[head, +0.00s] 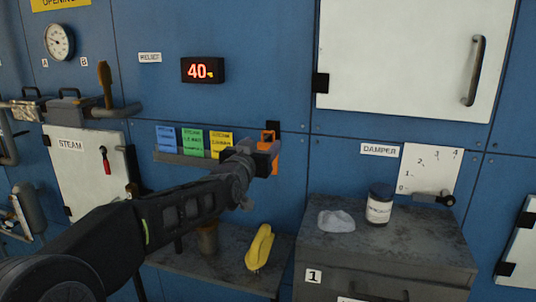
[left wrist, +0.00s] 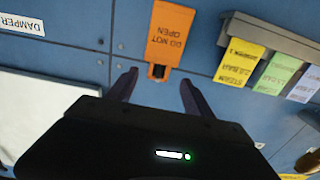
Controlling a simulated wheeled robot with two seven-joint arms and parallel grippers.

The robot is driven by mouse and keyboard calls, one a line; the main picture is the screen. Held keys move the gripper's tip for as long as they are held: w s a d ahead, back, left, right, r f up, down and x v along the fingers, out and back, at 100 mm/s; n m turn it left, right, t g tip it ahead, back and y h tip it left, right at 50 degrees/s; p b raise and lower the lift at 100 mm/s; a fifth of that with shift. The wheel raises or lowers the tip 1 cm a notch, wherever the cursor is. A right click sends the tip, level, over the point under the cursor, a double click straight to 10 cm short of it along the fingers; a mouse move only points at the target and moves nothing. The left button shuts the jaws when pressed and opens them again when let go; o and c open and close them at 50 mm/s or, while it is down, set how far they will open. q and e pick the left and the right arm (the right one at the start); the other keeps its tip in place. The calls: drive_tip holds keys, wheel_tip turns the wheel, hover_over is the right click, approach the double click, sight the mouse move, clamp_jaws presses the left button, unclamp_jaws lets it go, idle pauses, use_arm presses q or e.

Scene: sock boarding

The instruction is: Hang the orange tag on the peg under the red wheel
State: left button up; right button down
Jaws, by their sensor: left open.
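The orange tag (head: 268,136) hangs at a small black hook on the blue wall, just right of the card rack. My left gripper (head: 264,157) is in front of it and hides part of it. In the left wrist view the tag (left wrist: 170,35) reads "DO NOT OPEN" upside down, with a dark hook at its end. There my left gripper (left wrist: 158,84) is open, its two fingers on either side of the tag's hook end; I cannot tell how far the tips are from it. No red wheel or peg under one is in view. My right gripper is not in view.
A card rack (head: 180,157) with blue, green and yellow cards is beside the tag. Below are a shelf (head: 220,272) with a yellow item (head: 260,248) and a grey cabinet (head: 385,245) with a jar (head: 379,205) and cloth (head: 336,221). A steam door (head: 85,165) is left.

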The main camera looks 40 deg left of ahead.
sight(268, 134)
use_arm(q)
drive_tip(key=shift+w+a, duration=0.1)
drive_tip(key=shift+w, duration=0.25)
drive_tip(key=x, duration=0.1)
drive_tip(key=p+x, duration=0.1)
drive_tip(key=x, duration=0.1)
drive_tip(key=p+x, duration=0.1)
drive_tip(key=shift+w+r, duration=0.3)
drive_tip(key=shift+w, duration=0.05)
drive_tip(key=shift+w+a, duration=0.2)
drive_tip(key=shift+w, duration=0.05)
clamp_jaws()
idle(0.6)
